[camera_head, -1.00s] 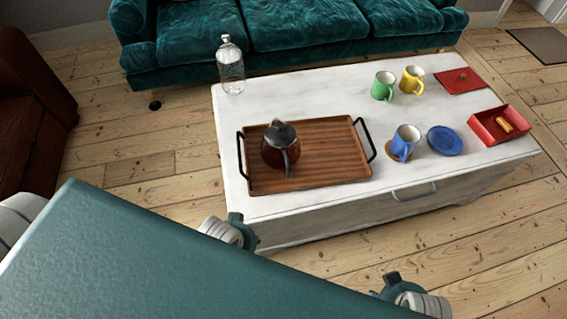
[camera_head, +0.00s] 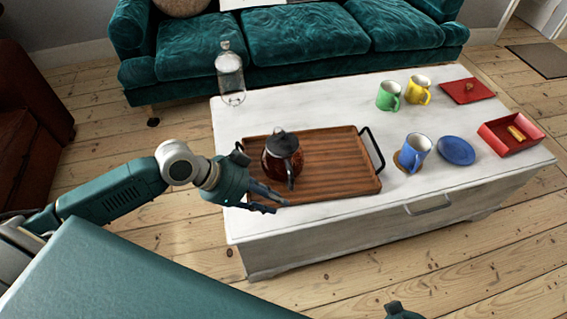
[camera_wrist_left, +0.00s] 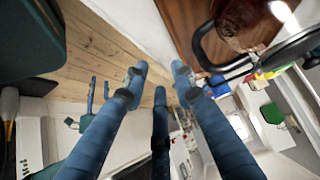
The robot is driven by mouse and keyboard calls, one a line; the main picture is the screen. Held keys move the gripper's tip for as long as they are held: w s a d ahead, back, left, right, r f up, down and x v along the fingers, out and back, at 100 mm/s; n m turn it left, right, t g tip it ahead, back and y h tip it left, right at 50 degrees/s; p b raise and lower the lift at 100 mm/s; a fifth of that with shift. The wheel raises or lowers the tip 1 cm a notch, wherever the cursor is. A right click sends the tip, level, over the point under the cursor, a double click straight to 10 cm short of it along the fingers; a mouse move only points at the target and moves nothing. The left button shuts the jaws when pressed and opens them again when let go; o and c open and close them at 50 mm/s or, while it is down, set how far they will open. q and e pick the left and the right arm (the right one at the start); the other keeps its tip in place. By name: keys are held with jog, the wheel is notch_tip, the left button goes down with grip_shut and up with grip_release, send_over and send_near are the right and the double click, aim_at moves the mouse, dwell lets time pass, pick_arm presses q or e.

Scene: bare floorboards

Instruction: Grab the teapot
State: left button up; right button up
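The teapot (camera_head: 281,158) has a dark glass body, a dark lid and a dark handle. It stands upright on the left part of the wooden tray (camera_head: 335,160). My left gripper (camera_head: 280,200) is at the tray's front left corner, beside the teapot and apart from it, with its fingers pointing right. In the left wrist view its fingers (camera_wrist_left: 160,75) are spread with nothing between them, and the teapot (camera_wrist_left: 243,22) shows at the top right, outside them. My right gripper (camera_wrist_left: 98,88) shows small in the left wrist view, its fingers apart and empty.
A glass bottle (camera_head: 230,75) stands behind the tray on the white table (camera_head: 310,105). Mugs, a blue plate (camera_head: 456,150) and a red box (camera_head: 510,135) stand to the right.

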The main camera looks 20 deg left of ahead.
aim_at(290, 186)
pick_arm(q)
jog(key=shift+t, duration=0.3)
jog(key=w, duration=0.3)
jog(key=w+a+b, duration=0.1)
jog(key=w, duration=0.1)
jog(key=shift+w+a+r, duration=0.1)
jog(key=shift+w+r, duration=0.2)
jog(key=b+x, duration=0.1)
jog(key=x, duration=0.5)
jog(key=shift+f, duration=0.15)
pick_arm(e)
notch_tip(290, 186, up, 4)
jog(key=shift+w+f, duration=0.1)
jog(key=shift+f, duration=0.05)
pick_arm(q)
grip_shut()
jog(key=shift+w+r, duration=0.15)
jog(key=shift+r, duration=0.05)
